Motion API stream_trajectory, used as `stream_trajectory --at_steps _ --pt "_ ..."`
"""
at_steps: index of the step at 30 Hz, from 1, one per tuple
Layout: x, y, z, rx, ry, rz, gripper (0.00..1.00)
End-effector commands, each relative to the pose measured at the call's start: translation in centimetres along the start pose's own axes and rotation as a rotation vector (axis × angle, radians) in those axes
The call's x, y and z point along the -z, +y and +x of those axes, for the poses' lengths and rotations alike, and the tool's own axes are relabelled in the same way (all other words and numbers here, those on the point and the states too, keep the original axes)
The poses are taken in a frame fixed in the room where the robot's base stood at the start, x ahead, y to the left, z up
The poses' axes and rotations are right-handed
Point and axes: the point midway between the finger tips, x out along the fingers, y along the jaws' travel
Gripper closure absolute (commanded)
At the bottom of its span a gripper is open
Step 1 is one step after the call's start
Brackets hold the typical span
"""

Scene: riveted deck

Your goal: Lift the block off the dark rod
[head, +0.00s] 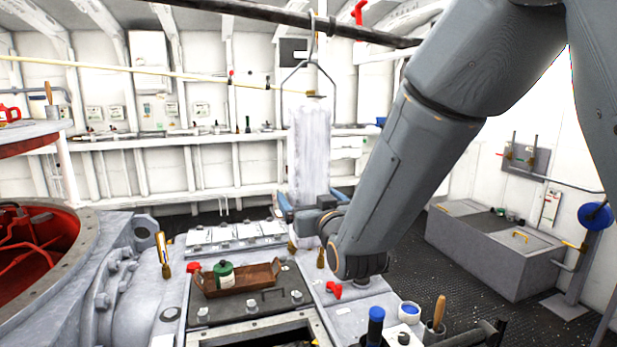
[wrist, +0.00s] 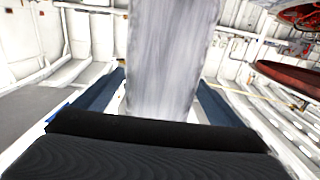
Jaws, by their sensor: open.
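The block (head: 308,150) is tall, pale and streaky grey-white. It hangs upright below a grey wire hanger (head: 311,62), whose hook reaches up to the dark rod (head: 270,18) at the top of the head view. In the wrist view the block (wrist: 170,50) fills the middle. My gripper (head: 312,199) is at the block's lower part, with a blue finger on each side. In the wrist view my gripper (wrist: 163,92) is open, with the block between its fingers. A gap shows by the left finger; contact on the right is unclear.
A wooden tray (head: 236,280) with a green canister (head: 224,274) stands on the machinery below. A blue-handled tool (head: 375,325) and a cup (head: 409,312) are at the front. A thin yellow pole (head: 150,72) crosses at left, ending near the block's top. A grey chest (head: 495,245) stands right.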

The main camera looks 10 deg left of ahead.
Motion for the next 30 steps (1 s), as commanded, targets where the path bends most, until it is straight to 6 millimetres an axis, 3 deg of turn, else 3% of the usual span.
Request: stream_trajectory --at_steps 2,14,23,30 --pt "0.0 0.0 0.0 0.000 0.000 0.000 0.13" --pt "0.0 0.0 0.0 0.000 0.000 0.000 0.79" --pt "0.5 0.0 0.0 -0.001 0.005 0.000 0.79" --pt "2.8 0.3 0.0 -0.005 0.007 0.000 0.79"
